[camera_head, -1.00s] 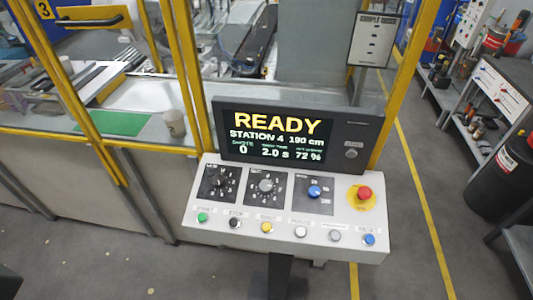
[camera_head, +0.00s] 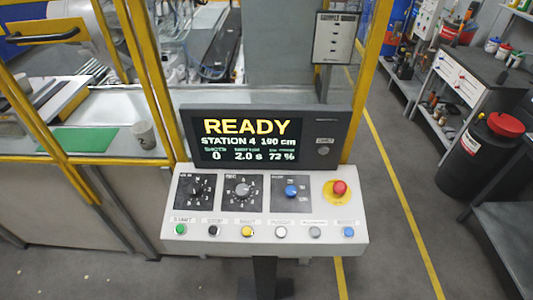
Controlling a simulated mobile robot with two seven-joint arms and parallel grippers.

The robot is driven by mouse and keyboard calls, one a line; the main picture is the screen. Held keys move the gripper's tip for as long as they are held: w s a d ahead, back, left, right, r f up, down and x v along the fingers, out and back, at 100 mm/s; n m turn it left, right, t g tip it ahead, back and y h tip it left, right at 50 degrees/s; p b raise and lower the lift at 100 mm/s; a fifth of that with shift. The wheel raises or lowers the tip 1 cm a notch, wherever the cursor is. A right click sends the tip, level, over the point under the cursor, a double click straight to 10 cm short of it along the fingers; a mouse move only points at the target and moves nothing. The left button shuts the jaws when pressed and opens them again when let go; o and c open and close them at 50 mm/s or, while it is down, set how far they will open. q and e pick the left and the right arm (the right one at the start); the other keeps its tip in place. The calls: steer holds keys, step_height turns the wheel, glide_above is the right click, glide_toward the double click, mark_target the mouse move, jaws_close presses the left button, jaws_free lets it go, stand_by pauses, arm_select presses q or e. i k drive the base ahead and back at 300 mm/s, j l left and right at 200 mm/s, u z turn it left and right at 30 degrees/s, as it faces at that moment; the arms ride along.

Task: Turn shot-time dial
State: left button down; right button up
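A control console (camera_head: 262,241) stands in front of me, a little left of the picture's middle. Its panel carries three dials in a row: a black dial (camera_head: 193,190) at left, a grey dial (camera_head: 242,189) in the middle and a blue knob (camera_head: 291,191) at right. Their labels are too blurred to read, so I cannot tell which is the shot-time dial. The screen (camera_head: 246,139) above reads READY, STATION 4, 190 cm, 0, 2.0 s and 72 %. Neither of my grippers is in view.
A red emergency button (camera_head: 339,188) on yellow sits right of the dials. Several push buttons, including a green one (camera_head: 180,229), line the front edge. A yellow-framed guard (camera_head: 158,80) stands behind. A workbench (camera_head: 490,85) and black bin (camera_head: 480,165) are at right. Floor right of the console is clear.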

mark_target(242, 189)
steer(key=i+j+u, duration=0.25)
steer(key=j, duration=0.3)
steer(key=i+j+u, duration=0.2)
steer(key=i+j, duration=0.25)
